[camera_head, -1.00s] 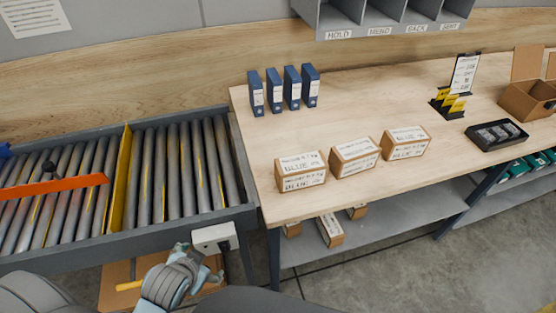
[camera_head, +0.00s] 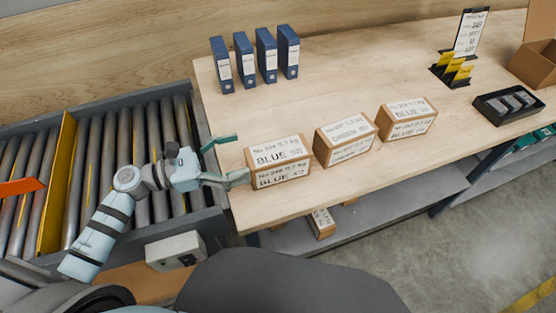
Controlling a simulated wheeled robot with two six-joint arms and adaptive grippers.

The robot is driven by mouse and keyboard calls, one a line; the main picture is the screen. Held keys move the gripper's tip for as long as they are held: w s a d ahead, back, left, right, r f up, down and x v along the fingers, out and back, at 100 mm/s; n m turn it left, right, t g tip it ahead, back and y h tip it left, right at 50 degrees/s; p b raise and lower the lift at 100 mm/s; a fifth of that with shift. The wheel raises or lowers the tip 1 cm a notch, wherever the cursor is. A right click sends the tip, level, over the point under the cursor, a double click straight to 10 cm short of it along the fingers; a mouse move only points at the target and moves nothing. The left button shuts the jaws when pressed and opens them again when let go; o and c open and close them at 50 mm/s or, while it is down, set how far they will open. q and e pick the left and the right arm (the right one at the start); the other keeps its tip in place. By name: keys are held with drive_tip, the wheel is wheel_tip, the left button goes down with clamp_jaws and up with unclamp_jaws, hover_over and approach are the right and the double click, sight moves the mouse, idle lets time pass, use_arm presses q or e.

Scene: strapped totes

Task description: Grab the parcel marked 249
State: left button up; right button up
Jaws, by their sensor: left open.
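Three brown parcels with white labels stand in a row on the wooden table (camera_head: 330,70): a left parcel (camera_head: 278,162), a middle parcel (camera_head: 345,139) and a right parcel (camera_head: 407,119). The left label seems to read "BLUE", but the small numbers are too blurred to be sure of, so I cannot tell which is 249. My left gripper (camera_head: 232,160) is open and empty, its fingers spread just left of the left parcel. One finger is close to that parcel's left side; I cannot tell whether it touches. My right gripper is not in view.
A roller conveyor (camera_head: 150,118) with a yellow divider (camera_head: 57,185) lies left of the table. Several blue binders (camera_head: 255,58) stand at the back. A black tray (camera_head: 508,103) and an open carton (camera_head: 535,62) are at the right.

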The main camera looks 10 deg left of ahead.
sight(268, 153)
use_arm(q)
drive_tip(key=shift+s+d+f, duration=0.1)
drive_tip(key=shift+s+f, duration=0.1)
drive_tip(key=shift+f, duration=0.9)
drive_tip(key=p+x, duration=0.1)
drive_tip(key=x, duration=0.6)
drive_tip(key=shift+w+p, duration=0.4)
drive_tip(key=shift+d, duration=0.25)
drive_tip(key=shift+c, duration=0.2)
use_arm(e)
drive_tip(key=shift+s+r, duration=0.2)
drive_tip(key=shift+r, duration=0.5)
use_arm(q)
drive_tip(key=c, duration=1.6)
drive_tip(key=shift+c, duration=1.2)
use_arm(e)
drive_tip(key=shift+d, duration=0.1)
use_arm(q)
drive_tip(key=shift+r, duration=0.1)
